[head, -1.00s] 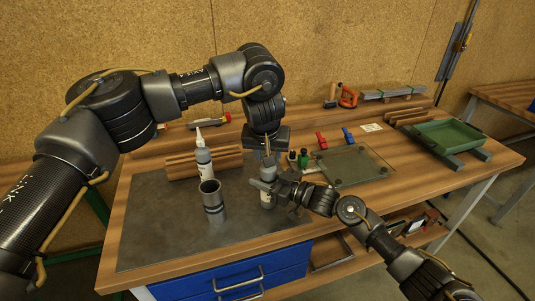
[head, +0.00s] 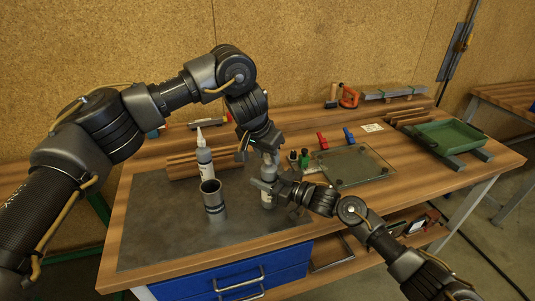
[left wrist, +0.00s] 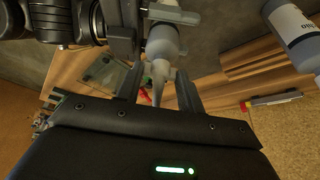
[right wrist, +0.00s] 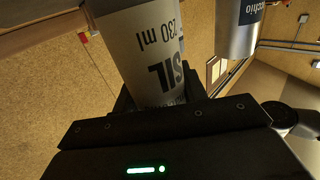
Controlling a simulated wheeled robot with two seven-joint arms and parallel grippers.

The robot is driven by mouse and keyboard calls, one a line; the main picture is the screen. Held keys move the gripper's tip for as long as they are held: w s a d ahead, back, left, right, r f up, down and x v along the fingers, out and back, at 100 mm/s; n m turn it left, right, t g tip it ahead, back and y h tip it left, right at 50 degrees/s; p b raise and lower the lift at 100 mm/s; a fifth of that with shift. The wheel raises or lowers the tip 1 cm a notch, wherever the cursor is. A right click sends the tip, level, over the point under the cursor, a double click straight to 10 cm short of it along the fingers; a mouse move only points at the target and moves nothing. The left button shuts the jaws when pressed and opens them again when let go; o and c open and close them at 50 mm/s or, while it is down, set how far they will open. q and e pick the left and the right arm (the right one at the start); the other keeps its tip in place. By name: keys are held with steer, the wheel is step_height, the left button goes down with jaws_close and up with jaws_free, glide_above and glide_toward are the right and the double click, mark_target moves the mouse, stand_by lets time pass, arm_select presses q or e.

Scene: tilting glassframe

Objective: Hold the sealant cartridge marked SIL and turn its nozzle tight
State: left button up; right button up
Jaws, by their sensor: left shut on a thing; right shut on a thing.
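The cartridge marked SIL (right wrist: 145,50) stands upright on the grey mat in the head view (head: 267,197), its marking readable in the right wrist view. My right gripper (head: 272,187) is shut around its body from the right. My left gripper (head: 258,150) is at its top, tilted. In the left wrist view the pale nozzle (left wrist: 187,95) rises from the cartridge top (left wrist: 162,45) between my left fingers, which are shut on it. In the head view my left gripper partly hides the nozzle. How tightly it is seated cannot be told.
A second nozzled cartridge (head: 204,157) stands at the left, with a dark open-topped cup (head: 213,203) in front and wood strips (head: 180,166) behind. Small bottles (head: 304,157) and a glass pane (head: 355,165) lie to the right. A green tray (head: 450,136) sits farther right.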

arm_select(q)
steer(key=m, duration=0.2)
steer(key=m+g+h, duration=0.1)
steer(key=m, duration=0.3)
steer(key=shift+w+a+g+h, duration=0.2)
steer(key=shift+w+g+h, duration=0.1)
steer(key=shift+g, duration=0.1)
steer(key=shift+m, duration=0.3)
steer(key=o, duration=1)
steer(key=v, duration=1.2)
arm_select(e)
steer(key=o, duration=1.3)
